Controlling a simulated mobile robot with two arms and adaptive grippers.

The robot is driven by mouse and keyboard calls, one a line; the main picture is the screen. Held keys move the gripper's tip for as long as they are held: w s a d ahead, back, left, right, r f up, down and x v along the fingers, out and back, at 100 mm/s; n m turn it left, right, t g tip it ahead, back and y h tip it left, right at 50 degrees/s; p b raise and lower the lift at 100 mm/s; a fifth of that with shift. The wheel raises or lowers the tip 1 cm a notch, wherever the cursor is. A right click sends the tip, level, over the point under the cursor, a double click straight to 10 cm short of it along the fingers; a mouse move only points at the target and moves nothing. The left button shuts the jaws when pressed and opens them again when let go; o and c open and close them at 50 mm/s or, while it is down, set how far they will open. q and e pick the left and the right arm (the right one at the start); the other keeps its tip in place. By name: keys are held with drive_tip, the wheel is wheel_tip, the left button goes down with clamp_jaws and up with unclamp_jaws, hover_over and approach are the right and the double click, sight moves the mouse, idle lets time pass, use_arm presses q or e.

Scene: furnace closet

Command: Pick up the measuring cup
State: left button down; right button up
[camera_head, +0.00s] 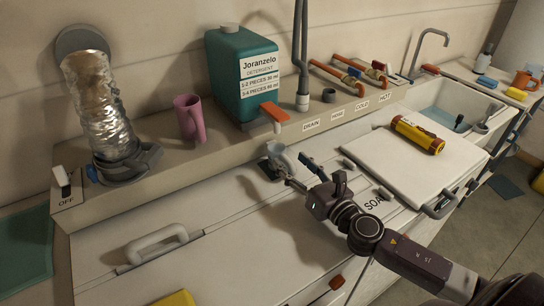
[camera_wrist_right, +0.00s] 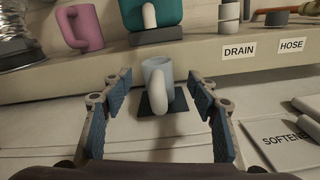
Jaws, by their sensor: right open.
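The measuring cup is a pale grey-white cup (camera_head: 284,154) with a handle, standing on a small dark pad on the white worktop below the detergent jug. In the right wrist view the cup (camera_wrist_right: 157,78) stands ahead, between the fingers, its thick handle facing me. My right gripper (camera_head: 302,172) reaches in from the lower right in the head view, just short of the cup. In its wrist view the fingers (camera_wrist_right: 160,115) are spread wide on both sides, with nothing between the pads. The cup's far side is hidden. My left gripper is not in view.
A teal detergent jug (camera_head: 241,80) and a pink mug (camera_head: 189,118) stand on the ledge behind the cup. A foil duct (camera_head: 100,105) is at left. A yellow flashlight (camera_head: 418,135) lies on the white lid at right. The worktop left of the gripper is clear up to a handle (camera_head: 155,242).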

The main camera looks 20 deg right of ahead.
sight(282, 156)
drive_tip(key=shift+w+a+r, duration=0.1)
drive_tip(key=shift+w+a, duration=0.1)
drive_tip(key=shift+w, duration=0.65)
drive_tip(key=shift+w+p, duration=0.3)
drive_tip(key=shift+p, duration=0.1)
drive_tip(key=w, duration=0.2)
drive_tip(key=w+a+p, duration=0.1)
drive_tip(key=shift+w+f, duration=0.25)
drive_tip(key=shift+f, duration=0.05)
drive_tip(key=shift+w+f, duration=0.15)
drive_tip(key=shift+w, duration=0.35)
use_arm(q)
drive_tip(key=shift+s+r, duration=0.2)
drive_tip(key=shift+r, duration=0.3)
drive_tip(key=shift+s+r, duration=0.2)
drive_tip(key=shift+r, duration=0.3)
use_arm(e)
clamp_jaws()
